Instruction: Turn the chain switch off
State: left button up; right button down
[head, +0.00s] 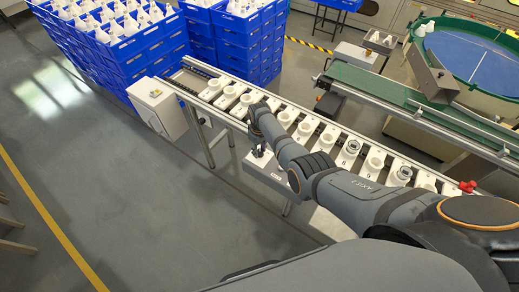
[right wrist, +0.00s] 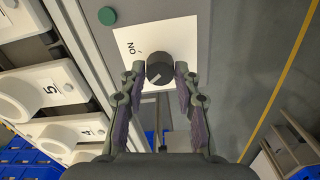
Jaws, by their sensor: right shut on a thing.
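The chain switch is a round black knob (right wrist: 159,66) on a white plate (right wrist: 180,35) in the right wrist view. "ON" is printed on the plate beside it. A pale pointer line on the knob slants to the lower left, not towards the "ON" mark. My right gripper (right wrist: 160,72) is shut on the knob, one finger on each side. In the head view my right gripper (head: 259,153) is at the grey switch box (head: 265,175) in front of the conveyor; the knob itself is hidden there. My left gripper is not in view.
A green button (right wrist: 107,16) sits near the plate. Numbered white socket blocks (right wrist: 66,136) line the conveyor alongside. A white box (head: 158,105) stands at the conveyor's left end, with blue crates (head: 135,75) behind.

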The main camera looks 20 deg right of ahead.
jog(key=c, duration=1)
grip_release()
notch_tip(320, 180, up, 12)
jog(key=shift+r, duration=0.1)
